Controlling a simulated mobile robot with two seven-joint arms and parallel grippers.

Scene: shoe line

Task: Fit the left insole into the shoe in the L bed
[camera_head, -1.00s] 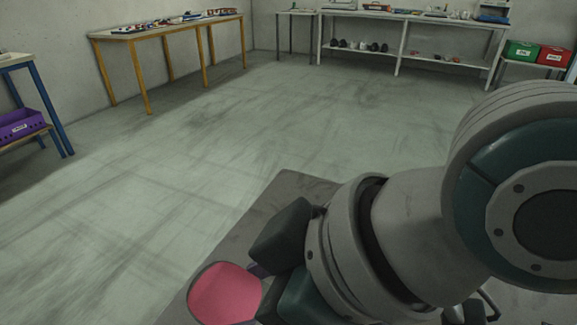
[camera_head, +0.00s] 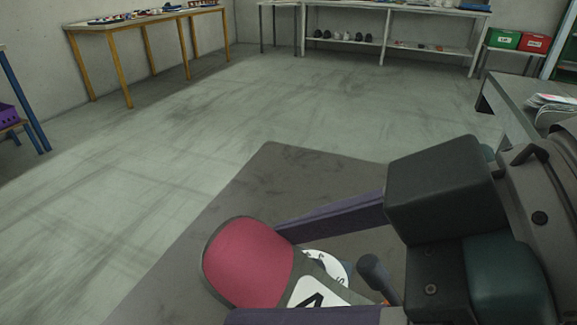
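A pink insole (camera_head: 250,262) with a dark grey rim is at the bottom centre of the head view. A white label with a black letter (camera_head: 318,296) shows on its grey part, and its lower end is cut off. My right gripper (camera_head: 256,270) comes in from the right, its two purple fingers on either side of the insole. The fingers appear closed on its edges. My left gripper is out of view. No shoe in an L bed is visible.
A dark grey surface (camera_head: 290,175) lies under the gripper. A white lettered disc (camera_head: 330,264) and a dark knob (camera_head: 374,270) are partly hidden beside the fingers. A grey table (camera_head: 510,100) stands right; a wooden table (camera_head: 150,20) and shelves with shoes stand at the back. Much floor is clear.

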